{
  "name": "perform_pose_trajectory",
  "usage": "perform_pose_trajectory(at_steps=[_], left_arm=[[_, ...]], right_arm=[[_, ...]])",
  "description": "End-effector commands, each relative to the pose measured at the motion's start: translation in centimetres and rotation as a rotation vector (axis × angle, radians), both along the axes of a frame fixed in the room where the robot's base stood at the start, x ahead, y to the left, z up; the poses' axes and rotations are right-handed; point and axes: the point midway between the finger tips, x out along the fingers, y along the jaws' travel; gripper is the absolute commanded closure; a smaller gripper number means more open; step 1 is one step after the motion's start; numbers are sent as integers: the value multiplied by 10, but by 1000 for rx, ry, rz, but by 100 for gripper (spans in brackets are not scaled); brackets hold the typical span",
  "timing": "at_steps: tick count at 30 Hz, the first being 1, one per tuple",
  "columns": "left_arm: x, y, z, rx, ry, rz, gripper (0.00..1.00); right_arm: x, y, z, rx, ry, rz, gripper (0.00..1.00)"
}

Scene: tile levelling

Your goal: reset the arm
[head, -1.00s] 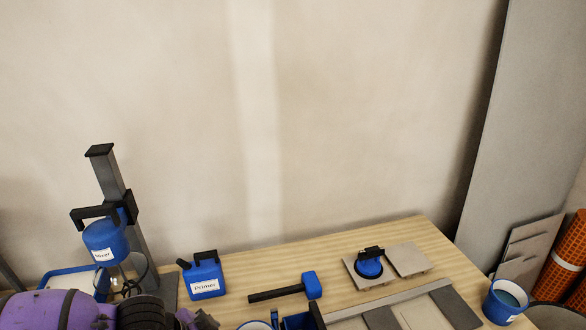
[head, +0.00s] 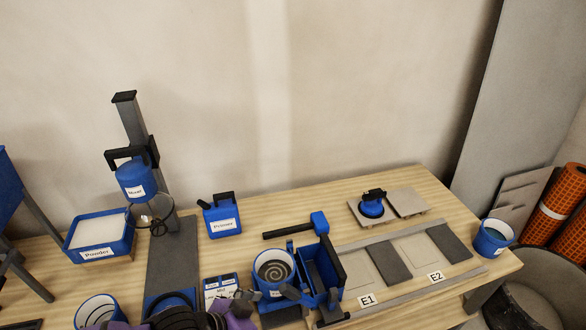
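My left arm comes in along the bottom edge. Its purple and black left gripper (head: 240,307) is partly cut off by the frame and sits just left of a blue bucket (head: 270,287) with a grey spiral in it. Dark finger parts overlap the front of the bucket, but I cannot tell whether they touch it or how far apart they are. My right gripper is not in view.
The wooden table (head: 300,205) holds a mixer stand (head: 134,125), powder tray (head: 100,253), primer can (head: 222,219), mallet (head: 318,222), blue box (head: 320,275), suction cup on a tile (head: 372,206), tiles at E1 and E2, and a right-hand bucket (head: 494,238).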

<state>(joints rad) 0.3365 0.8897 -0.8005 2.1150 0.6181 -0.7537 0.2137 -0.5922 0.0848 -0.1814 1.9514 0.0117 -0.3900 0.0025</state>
Motion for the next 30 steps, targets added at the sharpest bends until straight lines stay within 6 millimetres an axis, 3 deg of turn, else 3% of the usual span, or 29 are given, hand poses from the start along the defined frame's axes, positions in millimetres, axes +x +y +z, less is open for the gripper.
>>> perform_pose_trajectory(at_steps=[3, 7, 11, 15, 20, 30], left_arm=[[-11, -16, -16, -104, -30, 121, 4], [-21, -2, -36, -153, -76, 301, 4], [-48, 38, -68, -124, -98, 503, 4], [-97, 91, -102, -32, -95, 689, 4], [-143, 130, -123, 62, -81, 797, 4], [-146, 132, -125, 70, -79, 804, 4]], right_arm=[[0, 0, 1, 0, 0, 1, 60], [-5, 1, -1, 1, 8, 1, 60], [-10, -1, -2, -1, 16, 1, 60], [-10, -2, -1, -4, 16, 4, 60], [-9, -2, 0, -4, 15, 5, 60], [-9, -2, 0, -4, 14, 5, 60]])
